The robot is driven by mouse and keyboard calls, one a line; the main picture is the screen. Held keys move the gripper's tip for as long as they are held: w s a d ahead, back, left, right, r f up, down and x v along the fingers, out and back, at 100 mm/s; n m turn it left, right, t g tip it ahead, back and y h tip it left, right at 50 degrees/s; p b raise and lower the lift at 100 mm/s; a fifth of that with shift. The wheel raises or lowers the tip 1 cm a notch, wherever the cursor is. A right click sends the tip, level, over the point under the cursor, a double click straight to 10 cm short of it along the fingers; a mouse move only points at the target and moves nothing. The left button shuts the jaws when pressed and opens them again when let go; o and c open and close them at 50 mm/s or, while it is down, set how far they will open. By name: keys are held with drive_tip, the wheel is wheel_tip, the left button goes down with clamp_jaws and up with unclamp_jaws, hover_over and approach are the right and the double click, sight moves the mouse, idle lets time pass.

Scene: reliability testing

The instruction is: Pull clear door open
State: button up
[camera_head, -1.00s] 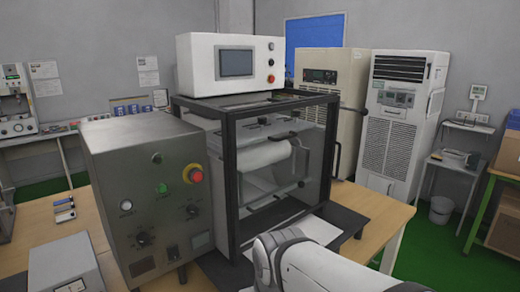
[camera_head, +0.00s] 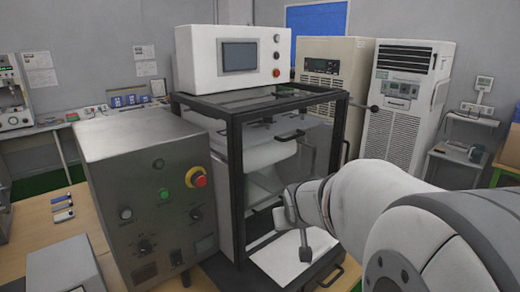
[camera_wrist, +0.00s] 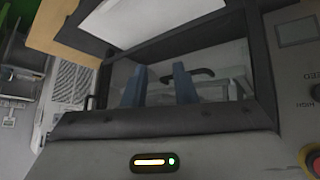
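The black-framed enclosure (camera_head: 236,180) stands on the table, with a clear front door (camera_head: 312,160) through which pale parts show. A black handle (camera_head: 288,136) is near the top of that front. My gripper (camera_head: 298,226) is in front of the lower part of the enclosure, at the end of my white arm. In the wrist view my two blue-grey fingers (camera_wrist: 158,84) are apart with nothing held. A dark bar handle (camera_wrist: 190,75) shows behind and between them. I cannot tell whether the fingers touch it.
A grey control box (camera_head: 150,190) with a red button stands close at the left. A white screen unit (camera_head: 235,55) sits on top of the enclosure. A white sheet-like surface (camera_head: 290,260) lies below the front. Tall cabinets (camera_head: 400,115) stand behind at the right.

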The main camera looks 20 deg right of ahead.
drive_tip(key=w+d+r+t+h+p, duration=0.1)
drive_tip(key=w+d+r+t, duration=0.1)
drive_tip(key=w+d, duration=0.5)
drive_tip(key=w+d+r+t+h+p, duration=0.1)
drive_tip(key=w+d+r+t+p, duration=0.2)
drive_tip(key=d, duration=0.6)
drive_tip(key=t+y+p, duration=0.1)
drive_tip(key=t, duration=0.4)
approach(347, 159)
drive_tip(key=a+x, duration=0.1)
drive_tip(key=x, duration=0.4)
drive_tip(key=p+x, duration=0.1)
drive_tip(key=x, duration=0.2)
drive_tip(key=d+p+x, duration=0.1)
drive_tip(key=x, duration=0.1)
drive_tip(key=shift+w+d, duration=0.1)
drive_tip(key=shift+w, duration=0.1)
drive_tip(key=shift+c, duration=0.4)
clamp_jaws()
